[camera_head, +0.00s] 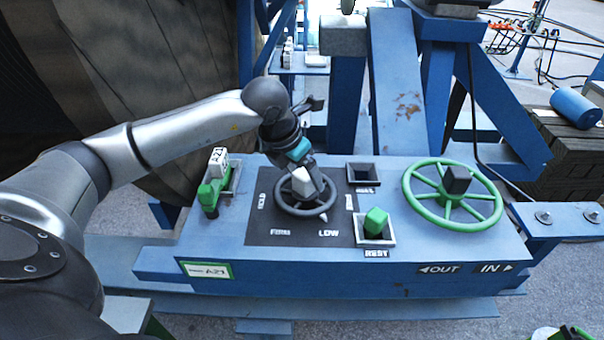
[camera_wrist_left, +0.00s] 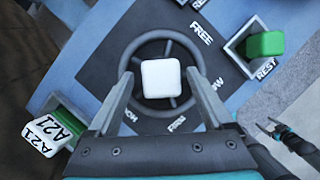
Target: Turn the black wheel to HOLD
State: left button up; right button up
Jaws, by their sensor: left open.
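The black wheel (camera_head: 284,208) is a dark spoked ring with a pale square hub (camera_head: 302,181), flat on a dark plate lettered HOLD, FIRM, LOW and FREE. A pale pointed tip shows at its rim near LOW in the head view. My left gripper (camera_wrist_left: 160,78) is open over the wheel, one finger on each side of the white hub, with a gap on both sides. I cannot tell whether the fingers touch the wheel. The wheel (camera_wrist_left: 166,47) shows behind the fingers in the wrist view. My right gripper (camera_wrist_left: 265,124) is small at that view's right edge, its tips apart.
A green handwheel (camera_head: 410,194) stands on the right of the blue console. A green block (camera_head: 376,221) sits in the REST socket; an empty socket (camera_head: 363,173) lies behind it. A green piece tagged A21 (camera_head: 211,190) is left of the plate. A large reel (camera_head: 190,60) rises behind.

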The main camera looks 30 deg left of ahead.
pick_arm(q)
jog(key=shift+w+f, duration=0.1)
jog(key=shift+f, duration=0.3)
jog(key=shift+d, duration=0.1)
grip_shut()
dwell(0.4)
